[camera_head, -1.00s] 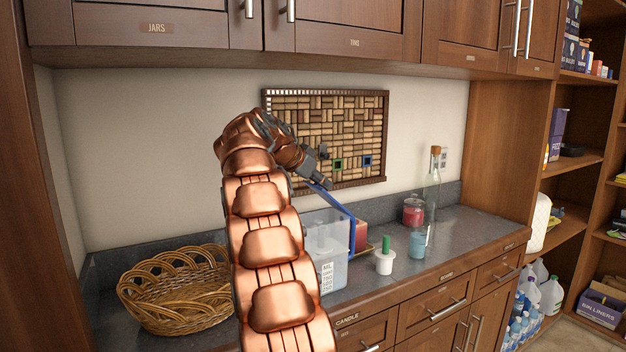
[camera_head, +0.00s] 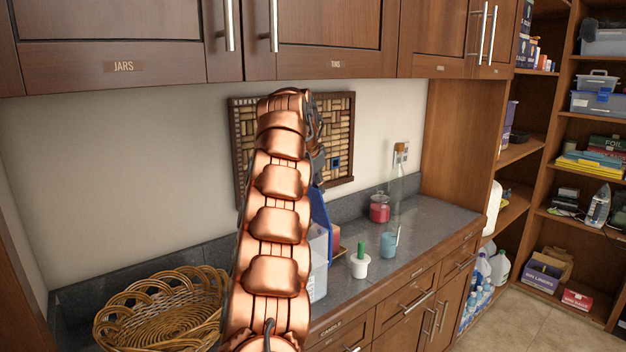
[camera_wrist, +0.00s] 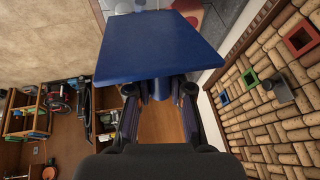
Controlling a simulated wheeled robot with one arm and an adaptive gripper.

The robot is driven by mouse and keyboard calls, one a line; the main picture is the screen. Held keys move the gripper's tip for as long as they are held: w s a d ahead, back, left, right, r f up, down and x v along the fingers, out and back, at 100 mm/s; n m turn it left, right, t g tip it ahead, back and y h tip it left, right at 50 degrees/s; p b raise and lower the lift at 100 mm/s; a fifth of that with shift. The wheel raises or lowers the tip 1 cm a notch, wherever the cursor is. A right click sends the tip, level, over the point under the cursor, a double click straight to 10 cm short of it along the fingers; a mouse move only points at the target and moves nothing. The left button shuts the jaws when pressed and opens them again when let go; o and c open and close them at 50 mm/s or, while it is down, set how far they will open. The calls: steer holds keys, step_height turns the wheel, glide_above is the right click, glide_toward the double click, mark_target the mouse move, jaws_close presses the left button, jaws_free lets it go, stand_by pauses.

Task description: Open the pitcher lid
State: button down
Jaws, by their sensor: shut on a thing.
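The clear pitcher (camera_head: 318,268) stands on the counter, partly hidden behind my arm in the head view. Its blue lid (camera_head: 321,218) is raised steeply above the pitcher's rim. The lid fills the upper middle of the wrist view (camera_wrist: 155,45). My gripper (camera_wrist: 160,92) is shut on the lid's near edge. In the head view my gripper (camera_head: 317,178) is mostly hidden by the arm, at the lid's upper end. Whether the lid's lower end still joins the pitcher is hidden.
A wicker basket (camera_head: 165,310) sits left on the counter. A white pot with a green handle (camera_head: 360,262), a blue glass (camera_head: 388,245), a red jar (camera_head: 379,208) and a corked bottle (camera_head: 396,195) stand to the right. A cork board (camera_head: 245,130) hangs close behind my gripper.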

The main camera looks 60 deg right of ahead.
stand_by(0.5)
steer(key=c, duration=1)
jaws_free()
